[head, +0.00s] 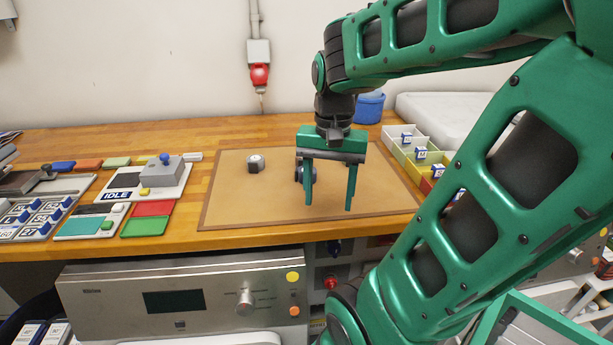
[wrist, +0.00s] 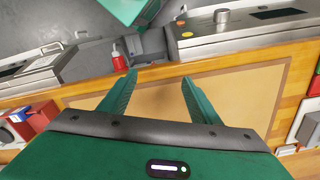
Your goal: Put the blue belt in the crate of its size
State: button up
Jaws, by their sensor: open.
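My gripper (head: 329,205) is open and empty above the right half of the brown mat (head: 232,205). Its spread fingers also show in the wrist view (wrist: 158,78), with only bare mat between them. A dark bluish roll (head: 312,174), possibly the blue belt, is behind the left finger in the head view and partly hidden by it. A dark roll with a pale top (head: 256,164) sits to its left on the mat.
A red crate (wrist: 40,112) shows in the wrist view. Left of the mat are a grey device marked IDLE (head: 125,192), red and green trays (head: 145,227) and label blocks (head: 30,217). A blue tub (head: 370,108) stands behind. The mat's front left is clear.

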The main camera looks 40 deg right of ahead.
jog(key=w+d+r+m, duration=0.3)
jog(key=w+d+m, duration=0.3)
jog(key=w+m, duration=0.25)
jog(key=w+d+r+m, duration=0.2)
jog(key=w+d+m, duration=0.45)
jog(key=w, duration=0.25)
jog(key=shift+m, duration=0.5)
jog(key=f, duration=0.2)
jog(key=a+f, duration=0.1)
jog(key=f, duration=0.2)
jog(key=shift+w+a+f, duration=0.1)
jog(key=shift+a+f, duration=0.05)
jog(key=shift+f, duration=1.2)
jog(key=shift+w+a+f, duration=0.1)
jog(key=shift+a+f, duration=0.05)
jog(key=shift+f, duration=1.15)
jog(key=c, duration=1)
jog(key=shift+r, duration=0.15)
